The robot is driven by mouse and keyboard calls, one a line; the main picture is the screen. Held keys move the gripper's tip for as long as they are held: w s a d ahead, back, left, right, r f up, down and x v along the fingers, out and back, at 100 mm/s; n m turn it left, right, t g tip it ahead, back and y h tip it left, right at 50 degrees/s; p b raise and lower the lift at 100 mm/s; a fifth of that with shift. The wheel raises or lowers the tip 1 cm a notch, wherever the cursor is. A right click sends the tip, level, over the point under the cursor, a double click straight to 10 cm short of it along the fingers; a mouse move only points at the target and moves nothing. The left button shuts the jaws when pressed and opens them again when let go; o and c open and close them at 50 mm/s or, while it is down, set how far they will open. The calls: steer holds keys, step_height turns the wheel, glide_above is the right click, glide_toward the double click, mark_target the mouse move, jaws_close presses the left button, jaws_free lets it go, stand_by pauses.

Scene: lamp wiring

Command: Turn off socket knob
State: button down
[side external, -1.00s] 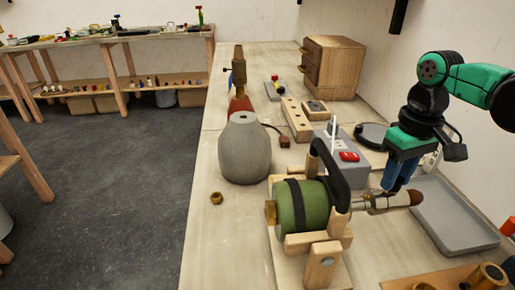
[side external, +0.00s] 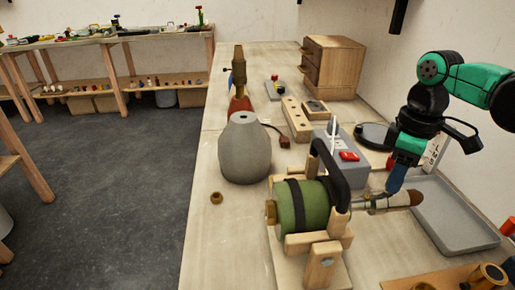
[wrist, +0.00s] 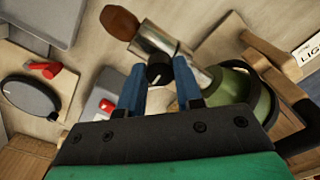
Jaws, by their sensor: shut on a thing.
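The lamp socket is a silver metal cylinder (wrist: 172,50) with a brown end, lying sideways; it also shows in the side external view (side external: 372,203). A small black knob (wrist: 158,75) sticks out of its side. My gripper (wrist: 159,70) has its blue fingers on either side of the knob and is shut on it. In the side external view my gripper (side external: 394,188) comes down onto the socket from above, and the fingers hide the knob. The socket joins a green lamp body (side external: 302,206) held in a wooden cradle (side external: 318,243).
A grey tray (side external: 455,225) lies right of the socket. A grey box with a red switch (side external: 348,156) and a round black disc (side external: 371,134) are behind. A grey vase-shaped body (side external: 244,150) stands left. The table's left front is mostly clear.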

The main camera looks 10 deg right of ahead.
stand_by(0.3)
steer(key=c, duration=0.6)
jaws_free()
steer(key=shift+r, duration=0.1)
steer(key=shift+r, duration=2.75)
steer(key=s+d+f+m+t, duration=0.1)
steer(key=s+d+m+t, duration=0.1)
steer(key=m, duration=0.1)
steer(key=s+d+f+m+t, duration=0.2)
steer(key=s+d+m, duration=0.1)
steer(key=s+d+f+m+t, duration=0.2)
steer(key=s+d+m+t, duration=0.1)
steer(key=shift+s+d+f, duration=0.15)
